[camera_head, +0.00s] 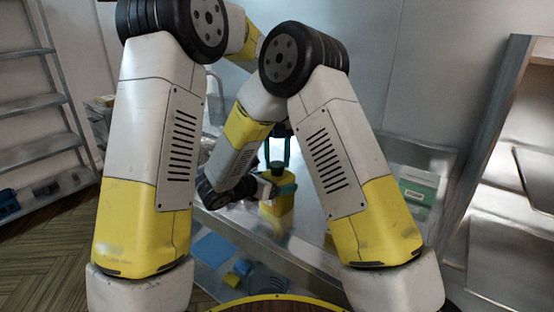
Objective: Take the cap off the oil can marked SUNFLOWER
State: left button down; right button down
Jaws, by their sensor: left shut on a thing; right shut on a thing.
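A yellow oil can (277,207) stands upright on the metal counter, near the middle of the view. No marking can be read on it from here. Its dark cap (277,167) is at the top. My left gripper (278,162) comes down from above and is shut on the cap, with a teal finger on each side. My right gripper (284,188) reaches in from the left side, below the cap, and is shut on the can's upper body. The cap looks in line with the can; whether it is loose cannot be told.
A green and white box (417,190) lies on the counter at the right. A grey shelf rack (40,105) stands at the left and another shelf unit (505,200) at the right. Blue and yellow items (242,268) lie low beneath the counter front. Both arms crowd the centre.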

pick_arm(q)
jog(key=n, duration=1.2)
jog(key=shift+n, duration=0.4)
jog(key=n, duration=0.6)
jog(key=shift+r+n, duration=0.1)
jog(key=shift+n, duration=0.2)
jog(key=n, duration=1.9)
jog(key=shift+n, duration=0.4)
jog(key=n, duration=0.5)
